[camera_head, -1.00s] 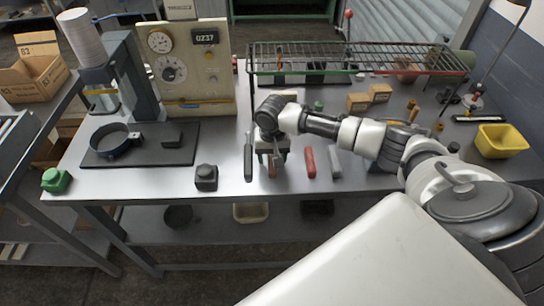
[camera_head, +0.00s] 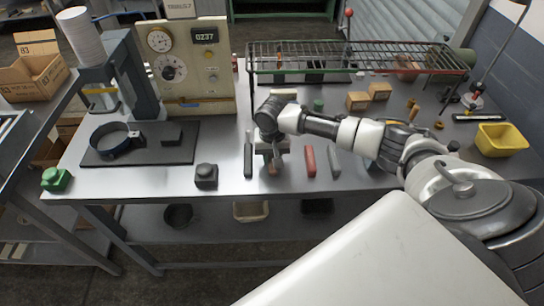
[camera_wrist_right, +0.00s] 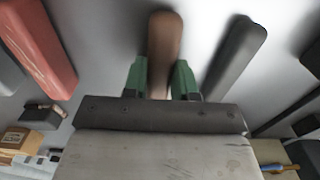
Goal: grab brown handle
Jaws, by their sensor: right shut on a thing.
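The brown handle (camera_wrist_right: 164,40) lies on the metal table, between the green fingers of my right gripper (camera_wrist_right: 160,80) in the right wrist view. The fingers are shut on it, and its rounded end sticks out past them. In the head view the gripper (camera_head: 270,152) points down at the table's front part, and only a small end of the brown handle (camera_head: 272,169) shows below it. My left gripper is not in view.
A black handle (camera_head: 248,160) lies just left of the gripper. A red handle (camera_head: 310,161) and a grey handle (camera_head: 334,161) lie to the right. A dark block (camera_head: 206,176) stands further left. A wire rack (camera_head: 360,58) stands behind the arm.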

